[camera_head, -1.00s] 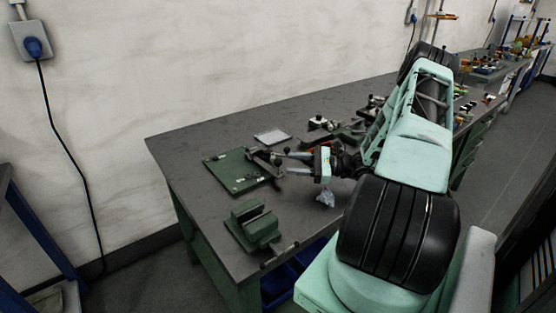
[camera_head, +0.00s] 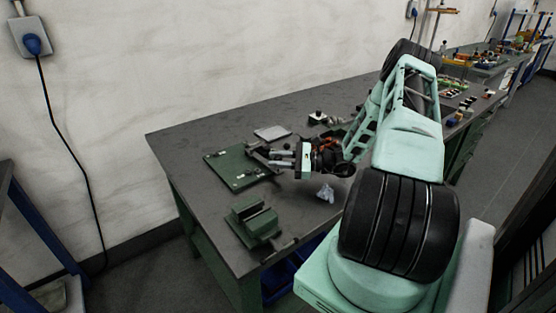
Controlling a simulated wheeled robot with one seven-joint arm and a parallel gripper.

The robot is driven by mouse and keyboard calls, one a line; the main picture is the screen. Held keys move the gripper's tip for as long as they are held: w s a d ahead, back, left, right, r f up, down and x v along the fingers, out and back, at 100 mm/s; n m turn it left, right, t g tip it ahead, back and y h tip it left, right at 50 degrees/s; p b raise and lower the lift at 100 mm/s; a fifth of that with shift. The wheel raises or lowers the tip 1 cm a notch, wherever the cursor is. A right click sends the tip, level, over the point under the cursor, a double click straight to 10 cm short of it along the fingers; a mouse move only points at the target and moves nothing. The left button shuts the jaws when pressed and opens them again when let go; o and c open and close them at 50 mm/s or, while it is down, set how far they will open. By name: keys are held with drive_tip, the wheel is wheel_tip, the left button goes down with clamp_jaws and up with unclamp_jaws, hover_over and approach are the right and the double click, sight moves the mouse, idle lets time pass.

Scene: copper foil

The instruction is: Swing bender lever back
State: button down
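The bender is a green plate (camera_head: 236,172) lying flat near the left end of the grey bench. A dark lever-like part (camera_head: 258,153) sits at its right side. My gripper (camera_head: 272,157) reaches in from the right with its two fingers pointing left at this dark part. The fingertips overlap it in the picture. I cannot tell whether they touch or hold it, as the area is small and partly hidden by the fingers.
A green vise-like block (camera_head: 254,220) stands at the bench's front left. A light grey plate (camera_head: 272,132) lies behind the bender. A crumpled pale piece (camera_head: 325,192) lies below my wrist. The bench's left rear surface is clear.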

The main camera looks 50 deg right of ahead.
drive_tip(key=shift+w+a+r+m+t+h+p, duration=0.1)
drive_tip(key=shift+a+m+t+h+p, duration=0.15)
drive_tip(key=shift+a+h, duration=0.1)
drive_tip(key=shift+w+a+r+m+t+h+p, duration=0.1)
drive_tip(key=shift+a+m+t+h+p, duration=0.05)
drive_tip(key=shift+a+m+t+h, duration=0.15)
drive_tip(key=w+a+m+h+p, duration=0.1)
drive_tip(key=a+h, duration=0.1)
drive_tip(key=w+a+m+t+h+p, duration=0.1)
drive_tip(key=a+m+h+p, duration=0.1)
drive_tip(key=a+h, duration=0.1)
drive_tip(key=w+a+m+t+h+p, duration=0.1)
drive_tip(key=w+a+m+h+p, duration=0.1)
drive_tip(key=h, duration=0.1)
drive_tip(key=shift+a+r+m, duration=0.15)
drive_tip(key=shift+m, duration=0.1)
drive_tip(key=shift+w+a+m+h+p, duration=0.25)
drive_tip(key=shift+w+m+h+p, duration=0.15)
drive_tip(key=shift+h, duration=0.2)
drive_tip(key=shift+w+a+m+h+p, duration=0.2)
drive_tip(key=shift+w+a+h+p, duration=0.1)
drive_tip(key=shift+h+p, duration=0.2)
drive_tip(key=shift+f, duration=0.2)
drive_tip(key=c, duration=1.3)
unclamp_jaws()
drive_tip(key=shift+f, duration=0.1)
drive_tip(key=shift+o, duration=0.2)
wheel_tip(320, 180, up, 10)
drive_tip(key=b, duration=0.1)
drive_tip(key=shift+c, duration=0.2)
